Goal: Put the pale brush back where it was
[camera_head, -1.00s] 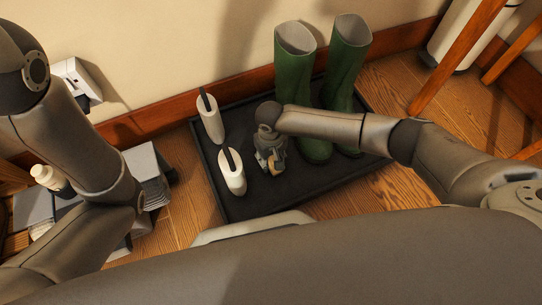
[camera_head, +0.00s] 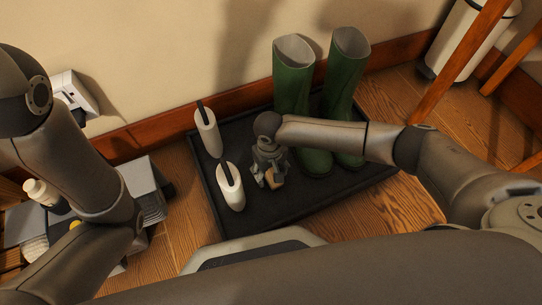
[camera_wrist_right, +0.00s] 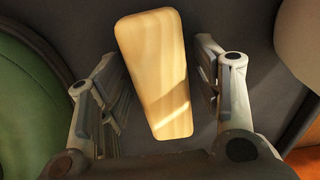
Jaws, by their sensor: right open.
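The pale brush (camera_head: 275,181) lies on the black tray (camera_head: 312,205), partly hidden by my right gripper (camera_head: 268,180) in the head view. In the right wrist view the brush (camera_wrist_right: 156,72) is a smooth, pale wooden block, wider at the far end. It sits between the two open fingers of my right gripper (camera_wrist_right: 158,100), with a gap visible on each side. The gripper is just above the tray. My left arm shows at the left, but its gripper is out of view.
A wall closes off the back. Bare tray lies in front of the gripper.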

